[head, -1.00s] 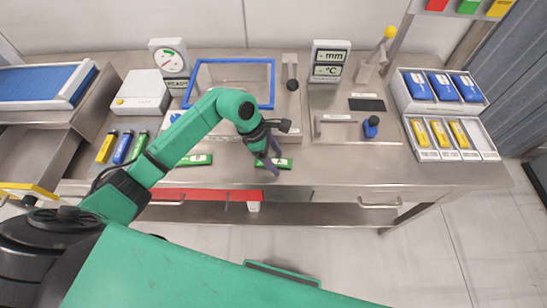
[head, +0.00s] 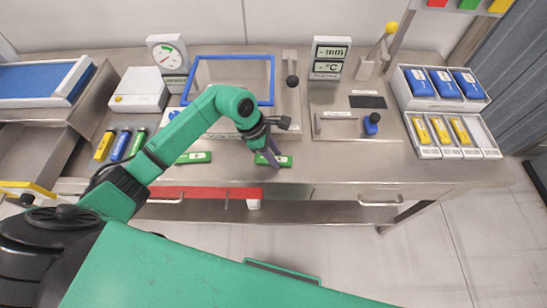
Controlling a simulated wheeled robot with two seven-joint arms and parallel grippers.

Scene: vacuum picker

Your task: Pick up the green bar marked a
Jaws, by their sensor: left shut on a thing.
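A green bar (head: 285,161) with a small white label lies near the front edge of the steel table. My left gripper (head: 271,160) points down and is shut on this bar; its purple fingers cross the bar's middle. A second green bar (head: 196,158) with a white label lies to the left, partly behind my left arm. The letters on the labels are too small to read. My right gripper is not in view.
Yellow (head: 105,145), blue (head: 121,145) and green (head: 139,141) sticks lie on the left of the table (head: 330,170). A blue frame (head: 235,56) stands behind my gripper. Trays with blue packs (head: 443,84) and yellow bars (head: 440,130) are at the right.

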